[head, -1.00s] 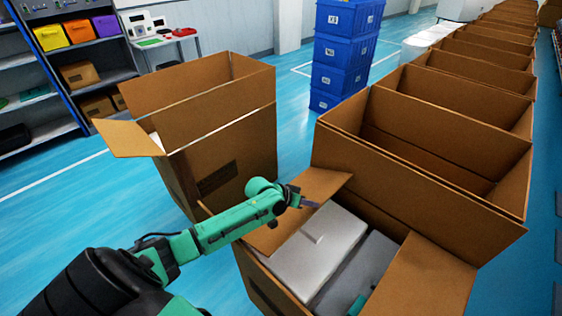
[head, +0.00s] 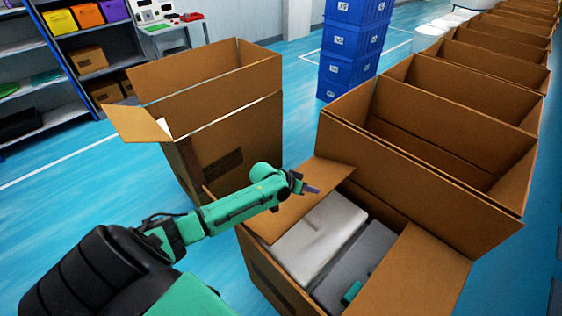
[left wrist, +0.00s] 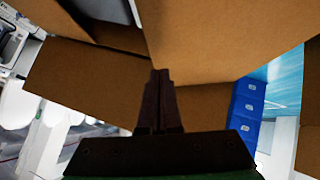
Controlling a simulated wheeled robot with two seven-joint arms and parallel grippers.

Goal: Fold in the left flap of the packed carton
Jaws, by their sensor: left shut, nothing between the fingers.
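The packed carton (head: 268,278) stands open at the bottom centre of the head view, with a light grey box (head: 318,236) and a darker grey box (head: 355,264) inside. Its left flap (head: 285,213) slants over the left end of the opening and covers part of the light grey box. My right gripper is out of view.
Another open carton (head: 225,140) stands at the left behind my arm. A row of open cartons (head: 440,125) runs to the far right. Stacked blue crates (head: 352,45) and a shelf (head: 75,65) stand behind. Blue floor is free at the left.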

